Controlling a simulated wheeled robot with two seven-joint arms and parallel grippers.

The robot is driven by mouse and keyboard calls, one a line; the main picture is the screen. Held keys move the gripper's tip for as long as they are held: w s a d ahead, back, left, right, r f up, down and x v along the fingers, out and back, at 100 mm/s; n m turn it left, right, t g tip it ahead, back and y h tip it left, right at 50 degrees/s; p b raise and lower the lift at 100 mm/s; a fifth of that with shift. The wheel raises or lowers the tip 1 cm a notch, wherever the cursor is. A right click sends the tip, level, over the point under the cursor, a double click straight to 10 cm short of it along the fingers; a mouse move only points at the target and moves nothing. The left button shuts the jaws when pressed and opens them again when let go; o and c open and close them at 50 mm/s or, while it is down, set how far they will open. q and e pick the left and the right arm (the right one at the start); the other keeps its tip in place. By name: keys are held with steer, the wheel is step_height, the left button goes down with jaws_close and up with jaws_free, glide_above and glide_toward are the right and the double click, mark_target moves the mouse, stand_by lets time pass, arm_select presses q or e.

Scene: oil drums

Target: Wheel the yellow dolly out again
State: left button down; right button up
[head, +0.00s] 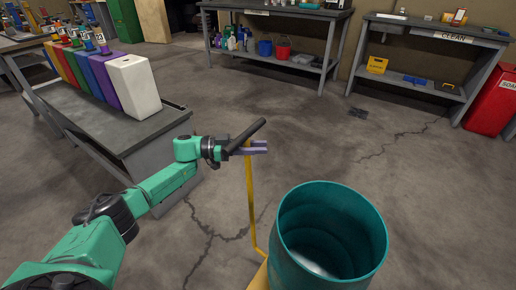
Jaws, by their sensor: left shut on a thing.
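The yellow dolly shows as a thin upright yellow pole (250,195) with a dark bar grip at its top and a bit of its yellow base (260,277) at the bottom edge. My left gripper (258,147) is shut on the dolly's handle, at the top of the pole. A teal open-topped drum (330,262) stands right of the pole, upright, its inside looking empty. It hides most of the dolly's base, and I cannot tell for sure whether it rests on it. My right gripper is not in view.
A grey table (125,130) with colored containers and a white one (133,87) stands at the left. Shelved benches (275,55) (420,85) line the back wall, with a red bin (492,103) at far right.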

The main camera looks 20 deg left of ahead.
arm_select(q)
steer(key=c, duration=0.7)
jaws_free()
steer(key=b+v, duration=0.2)
steer(key=v, duration=1.2)
steer(key=shift+s+a, duration=0.15)
steer(key=shift+a, duration=0.15)
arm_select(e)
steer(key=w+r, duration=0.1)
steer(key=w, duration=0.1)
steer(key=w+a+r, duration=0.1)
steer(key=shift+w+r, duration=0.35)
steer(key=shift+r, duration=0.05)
